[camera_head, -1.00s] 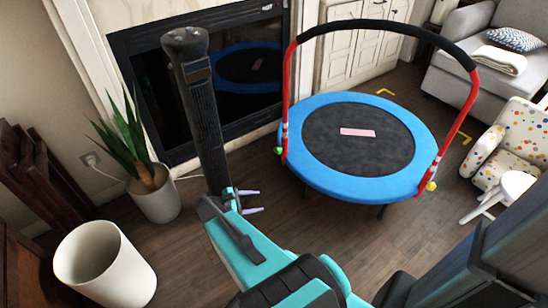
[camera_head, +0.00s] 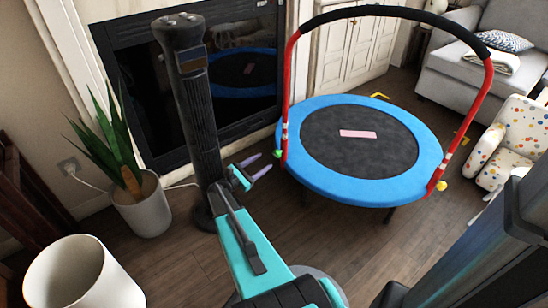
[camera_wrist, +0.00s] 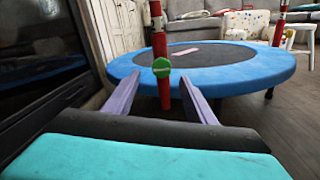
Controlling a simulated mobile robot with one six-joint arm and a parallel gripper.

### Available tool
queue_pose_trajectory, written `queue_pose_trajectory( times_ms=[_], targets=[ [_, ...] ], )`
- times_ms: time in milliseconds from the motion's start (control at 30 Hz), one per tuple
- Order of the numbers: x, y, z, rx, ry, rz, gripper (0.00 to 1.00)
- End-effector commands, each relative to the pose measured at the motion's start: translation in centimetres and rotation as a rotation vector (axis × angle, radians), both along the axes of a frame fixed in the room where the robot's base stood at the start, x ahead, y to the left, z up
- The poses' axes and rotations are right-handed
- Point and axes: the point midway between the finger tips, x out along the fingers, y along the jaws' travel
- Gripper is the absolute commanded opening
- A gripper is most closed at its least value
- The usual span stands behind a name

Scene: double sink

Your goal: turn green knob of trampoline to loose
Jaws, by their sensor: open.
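The trampoline (camera_head: 310,176) has a blue rim, a black mat and a red handlebar frame with black padding on top. Its green knob (camera_head: 278,153) sits low on the left red post. In the wrist view the green knob (camera_wrist: 161,67) faces the camera on the red post (camera_wrist: 159,40), beyond the fingers and between them in the picture. My gripper (camera_head: 265,163) is open and empty, just left of the knob in the head view. Its two purple fingers also show in the wrist view (camera_wrist: 158,88), spread wide with a gap to the knob.
A dark fireplace screen (camera_head: 150,95) stands behind and left of my gripper. A potted plant (camera_head: 140,205) and a white bin (camera_head: 85,275) are at left. A yellow knob (camera_head: 441,185) is on the right post. A spotted armchair (camera_head: 515,135) stands at right. Wooden floor in front is clear.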

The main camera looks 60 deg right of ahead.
Motion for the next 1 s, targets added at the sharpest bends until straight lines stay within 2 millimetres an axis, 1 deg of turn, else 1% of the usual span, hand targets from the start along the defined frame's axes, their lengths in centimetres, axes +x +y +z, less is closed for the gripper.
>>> queue_pose_trajectory(
  times_ms=[233,367,567,800,1000],
  targets=[
    [-0.4,-0.4,0.0,0.002,-0.004,-0.006,0.5],
    [-0.7,-1.1,-0.1,0.002,-0.004,-0.011,0.5],
    [-1.3,-3.0,-0.2,0.002,-0.004,-0.014,0.5],
    [-2.0,-6.0,-0.2,0.001,-0.004,-0.015,0.5],
    [-2.4,-7.6,-0.1,0.002,-0.005,-0.015,0.5]
  ],
)
